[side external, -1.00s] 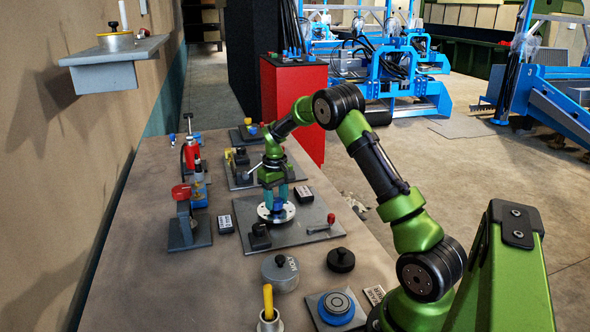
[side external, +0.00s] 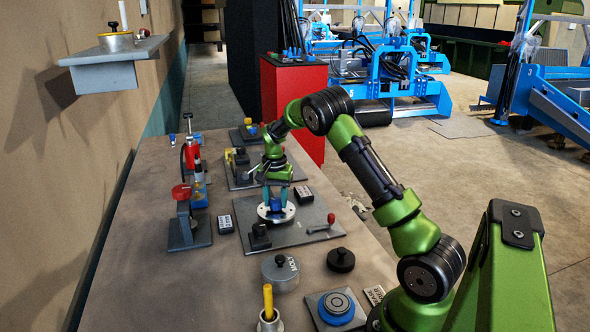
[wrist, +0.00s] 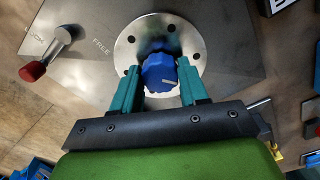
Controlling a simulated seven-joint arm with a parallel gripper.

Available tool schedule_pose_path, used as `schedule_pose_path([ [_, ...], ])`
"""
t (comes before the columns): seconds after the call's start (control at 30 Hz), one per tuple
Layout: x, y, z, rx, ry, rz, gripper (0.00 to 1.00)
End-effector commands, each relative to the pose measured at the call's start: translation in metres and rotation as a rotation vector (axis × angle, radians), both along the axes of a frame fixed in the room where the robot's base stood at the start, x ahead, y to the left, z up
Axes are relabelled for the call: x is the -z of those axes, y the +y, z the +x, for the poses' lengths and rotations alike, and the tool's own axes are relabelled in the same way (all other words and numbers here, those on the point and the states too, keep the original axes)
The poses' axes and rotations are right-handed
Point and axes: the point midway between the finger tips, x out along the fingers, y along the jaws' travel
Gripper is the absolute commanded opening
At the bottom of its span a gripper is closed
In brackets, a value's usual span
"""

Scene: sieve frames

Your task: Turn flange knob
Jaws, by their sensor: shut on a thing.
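The flange (side external: 290,212) is a round silver disc with bolt holes on a grey plate in the middle of the bench. Its blue knob (side external: 274,206) stands at the centre. In the wrist view the flange (wrist: 184,31) is at the top middle, with the faceted blue knob (wrist: 158,72) bearing a pale mark. My gripper (side external: 276,198) is over the flange, pointing down. In the wrist view its teal fingers (wrist: 160,82) are shut on the knob, one on each side. The exact contact faces are partly hidden.
A red-tipped lever (side external: 322,225) sits right of the flange on the same plate, and a black block (side external: 260,237) at its front left. A red-topped stand (side external: 186,200), a grey lidded pot (side external: 281,271) and a black knob (side external: 341,260) stand around. The bench's left strip is clear.

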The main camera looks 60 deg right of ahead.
Motion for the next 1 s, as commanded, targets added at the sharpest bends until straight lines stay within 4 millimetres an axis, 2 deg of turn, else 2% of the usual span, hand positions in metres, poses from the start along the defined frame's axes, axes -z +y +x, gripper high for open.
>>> schedule_pose_path([
  [0.3, -0.0006, 0.0005, -0.0001, 0.115, 0.001, 0.002, 0.13],
  [0.83, -0.0007, 0.0006, 0.0000, 0.134, 0.001, 0.003, 0.13],
  [0.87, -0.0006, 0.0007, 0.0000, 0.134, 0.001, 0.003, 0.48],
  [1.0, -0.0004, 0.0005, 0.0000, 0.133, 0.001, 0.002, 0.69],
])
